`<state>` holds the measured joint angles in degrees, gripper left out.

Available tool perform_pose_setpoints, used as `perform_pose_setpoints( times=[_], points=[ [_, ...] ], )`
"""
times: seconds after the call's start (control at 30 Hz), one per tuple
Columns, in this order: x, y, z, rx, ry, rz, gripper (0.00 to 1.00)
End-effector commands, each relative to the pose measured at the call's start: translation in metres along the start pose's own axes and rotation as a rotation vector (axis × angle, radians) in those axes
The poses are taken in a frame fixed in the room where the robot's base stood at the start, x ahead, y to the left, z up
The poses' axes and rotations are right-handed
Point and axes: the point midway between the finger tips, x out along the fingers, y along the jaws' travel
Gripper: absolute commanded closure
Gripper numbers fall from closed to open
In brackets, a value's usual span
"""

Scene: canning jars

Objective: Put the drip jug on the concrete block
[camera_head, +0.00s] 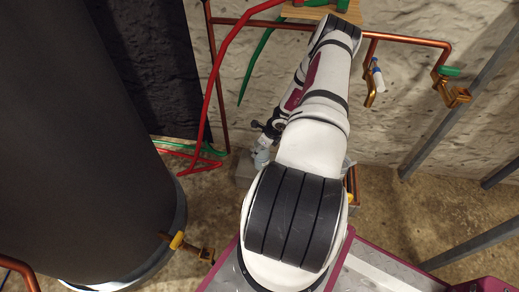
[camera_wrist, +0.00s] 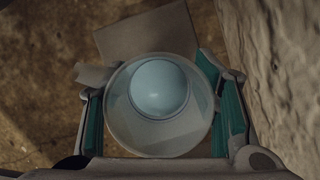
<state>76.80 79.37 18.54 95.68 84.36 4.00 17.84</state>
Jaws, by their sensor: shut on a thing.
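The drip jug (camera_wrist: 122,128) is a translucent, pale round vessel with a pale blue rounded form inside, seen from above in the wrist view. A spout or handle sticks out at its upper left. My gripper (camera_wrist: 158,95) is shut on the jug, with green-lined fingers on both sides of it. The jug (camera_head: 262,158) also shows small below my gripper (camera_head: 265,143) in the head view. The grey concrete block (camera_wrist: 145,32) lies behind and below the jug in the wrist view. In the head view the block (camera_head: 244,168) is partly hidden by the jug and my arm. I cannot tell whether jug and block touch.
A large dark cylinder (camera_head: 80,130) stands at the left. Copper pipes (camera_head: 420,41) and red and green hoses (camera_head: 212,100) run along the rough wall (camera_head: 390,120). A brass tap with a yellow handle (camera_head: 178,240) sticks out at the lower left. Grey metal bars stand at the right.

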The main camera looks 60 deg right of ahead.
Motion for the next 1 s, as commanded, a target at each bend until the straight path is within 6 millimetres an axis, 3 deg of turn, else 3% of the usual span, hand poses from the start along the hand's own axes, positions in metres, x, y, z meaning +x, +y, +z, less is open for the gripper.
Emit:
perform_pose_setpoints(
  times=[0.37,0.4,0.5,0.87,1.0],
  points=[
    [0.002,-0.001,0.000,0.000,-0.001,-0.001,0.87],
    [0.003,0.000,-0.001,0.000,0.000,0.000,0.43],
    [0.002,0.000,-0.001,0.000,0.000,0.000,0.25],
    [0.001,0.000,0.000,0.000,0.000,0.000,0.25],
    [-0.014,-0.001,0.001,0.001,0.000,-0.002,0.25]
  ],
)
